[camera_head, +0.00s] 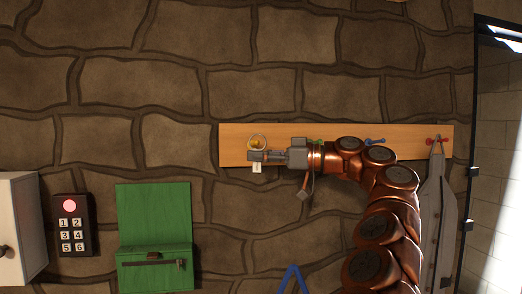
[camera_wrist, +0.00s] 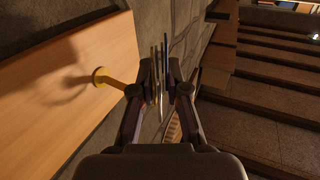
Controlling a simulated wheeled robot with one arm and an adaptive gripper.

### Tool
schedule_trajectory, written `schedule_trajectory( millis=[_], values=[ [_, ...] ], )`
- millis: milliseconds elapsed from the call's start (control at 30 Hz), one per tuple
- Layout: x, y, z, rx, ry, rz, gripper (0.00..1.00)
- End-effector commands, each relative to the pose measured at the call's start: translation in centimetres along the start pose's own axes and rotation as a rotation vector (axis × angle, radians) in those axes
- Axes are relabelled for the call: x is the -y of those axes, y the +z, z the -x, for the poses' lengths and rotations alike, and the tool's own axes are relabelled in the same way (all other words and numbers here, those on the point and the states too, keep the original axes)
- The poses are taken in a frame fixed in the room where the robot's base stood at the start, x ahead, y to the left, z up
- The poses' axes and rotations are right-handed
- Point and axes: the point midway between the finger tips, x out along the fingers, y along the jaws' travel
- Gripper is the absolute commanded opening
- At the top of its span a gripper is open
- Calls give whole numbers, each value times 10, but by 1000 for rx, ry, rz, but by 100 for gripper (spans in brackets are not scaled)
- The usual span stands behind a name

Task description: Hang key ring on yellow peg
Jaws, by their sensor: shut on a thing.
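The yellow peg (camera_wrist: 102,77) sticks out of the wooden board in the wrist view, its shaft pointing toward my left finger, which hides its tip. In the head view the yellow peg (camera_head: 256,145) shows at the board's left end, just above my fingertips. My gripper (camera_wrist: 159,90) is shut on the key ring (camera_wrist: 158,75), whose thin metal parts stand edge-on between the fingers. In the head view the key ring (camera_head: 264,137) arcs over the peg, with a white tag (camera_head: 257,168) hanging below my gripper (camera_head: 259,155). I cannot tell whether the ring is around the peg.
The wooden board (camera_head: 235,150) also has a green peg (camera_head: 318,142), a blue peg (camera_head: 375,141) and a red peg (camera_head: 437,140) with a grey garment (camera_head: 434,200) hanging from it. A green wall box (camera_head: 153,220), a keypad (camera_head: 72,224) and a white cabinet (camera_head: 20,225) are lower left.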

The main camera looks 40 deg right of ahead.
Motion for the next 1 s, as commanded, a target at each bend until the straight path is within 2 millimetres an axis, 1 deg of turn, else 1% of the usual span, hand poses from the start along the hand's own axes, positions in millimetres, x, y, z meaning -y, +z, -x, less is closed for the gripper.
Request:
schedule_trajectory(
  millis=[133,600,700,1000],
  values=[
    [-8,-2,-3,-1,1,-1,0],
    [-30,2,-13,-1,2,1,0],
    [-32,8,-14,-1,2,0,0],
    [-37,13,-16,-2,2,2,0]
  ],
)
